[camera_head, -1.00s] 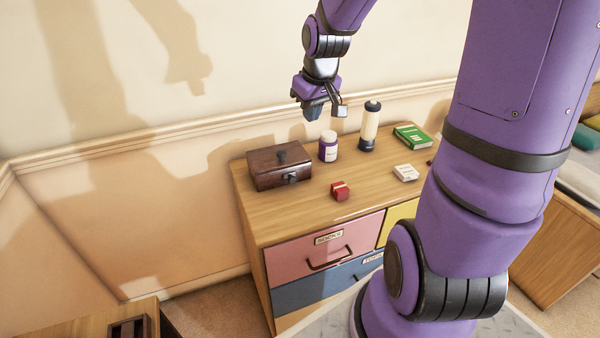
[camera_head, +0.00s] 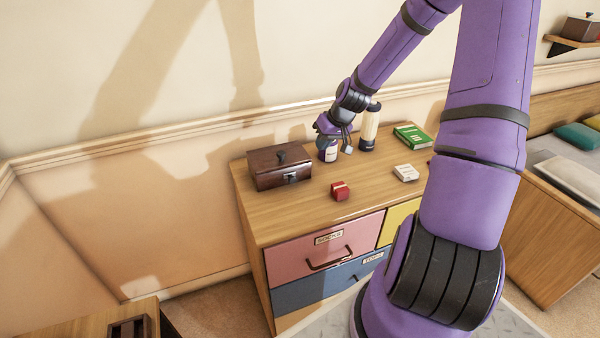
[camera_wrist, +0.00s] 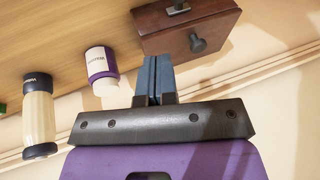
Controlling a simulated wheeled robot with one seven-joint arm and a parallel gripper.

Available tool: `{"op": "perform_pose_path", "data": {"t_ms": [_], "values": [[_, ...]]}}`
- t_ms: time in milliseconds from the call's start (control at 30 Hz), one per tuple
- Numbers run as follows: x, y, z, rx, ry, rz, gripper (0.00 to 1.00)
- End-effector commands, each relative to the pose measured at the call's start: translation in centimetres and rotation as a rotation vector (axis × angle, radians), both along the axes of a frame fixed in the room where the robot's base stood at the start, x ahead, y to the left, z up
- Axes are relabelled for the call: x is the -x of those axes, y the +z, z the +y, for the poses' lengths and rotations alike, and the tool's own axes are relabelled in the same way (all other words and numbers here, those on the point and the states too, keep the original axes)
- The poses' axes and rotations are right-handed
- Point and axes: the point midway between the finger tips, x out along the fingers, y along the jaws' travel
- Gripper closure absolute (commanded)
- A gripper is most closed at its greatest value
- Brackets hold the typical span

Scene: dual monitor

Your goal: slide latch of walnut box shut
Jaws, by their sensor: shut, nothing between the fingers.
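The walnut box (camera_head: 279,169) is a dark brown box with a black knob on its lid, standing at the left end of the dresser top. Its latch (camera_head: 291,178) is a small metal piece on the front face; whether it is open or shut is too small to tell. In the wrist view the box (camera_wrist: 165,28) is at the upper right, with the latch (camera_wrist: 177,8) near the top edge. My gripper (camera_head: 326,139) is to the right of the box, over the purple-labelled bottle in the head view. In the wrist view its blue fingers (camera_wrist: 158,66) are together and empty, apart from the box.
The purple-and-white bottle (camera_wrist: 101,68) stands close to my gripper. A tall cream bottle with a black cap (camera_head: 369,130) is just right. A red block (camera_head: 340,191), a white box (camera_head: 406,173) and a green book (camera_head: 411,136) lie on the dresser top (camera_head: 300,213). The front left is clear.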

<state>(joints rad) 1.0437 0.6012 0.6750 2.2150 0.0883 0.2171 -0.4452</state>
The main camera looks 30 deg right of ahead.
Motion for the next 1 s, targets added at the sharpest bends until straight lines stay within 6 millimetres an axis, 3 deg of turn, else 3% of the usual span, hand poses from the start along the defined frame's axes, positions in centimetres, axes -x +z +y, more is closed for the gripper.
{"op": "perform_pose_path", "data": {"t_ms": [567,767,1000], "values": [[-0.3,-0.8,-0.2,-0.013,-0.007,-0.008,1.00],[-1.2,-3.1,0.5,-0.014,-0.005,-0.005,1.00],[-2.9,-7.2,1.6,-0.013,-0.005,-0.006,1.00]]}}
